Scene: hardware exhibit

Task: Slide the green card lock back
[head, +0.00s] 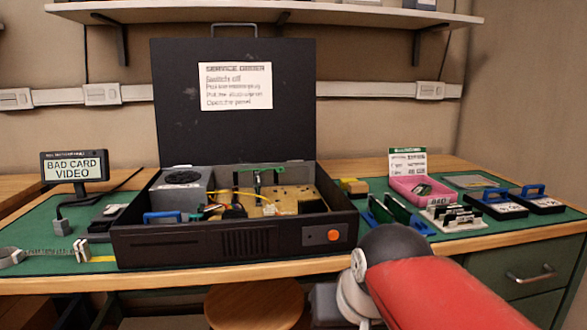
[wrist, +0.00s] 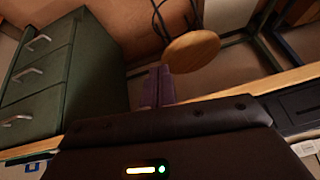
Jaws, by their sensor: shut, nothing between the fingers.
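The open black computer case (head: 225,245) stands on the green mat with its lid raised behind it. Inside, a green piece (head: 262,171), which looks like the card lock, lies across the top of a dark upright card or bracket. It is small, and I cannot tell its exact slide position. My gripper (wrist: 157,86) shows in the wrist view with its fingers together and empty. It points past the bench edge toward the floor and a stool, away from the case interior. In the head view my red arm is at the lower right, and the fingers cannot be made out.
A monitor (head: 73,168) reading "BAD CARD VIDEO" stands at left. Right of the case are blue-edged cards (head: 398,215), a pink bin (head: 423,189), a white rack (head: 453,218) and black boxes with blue handles (head: 497,204). A round wooden stool (head: 254,303) is below the bench.

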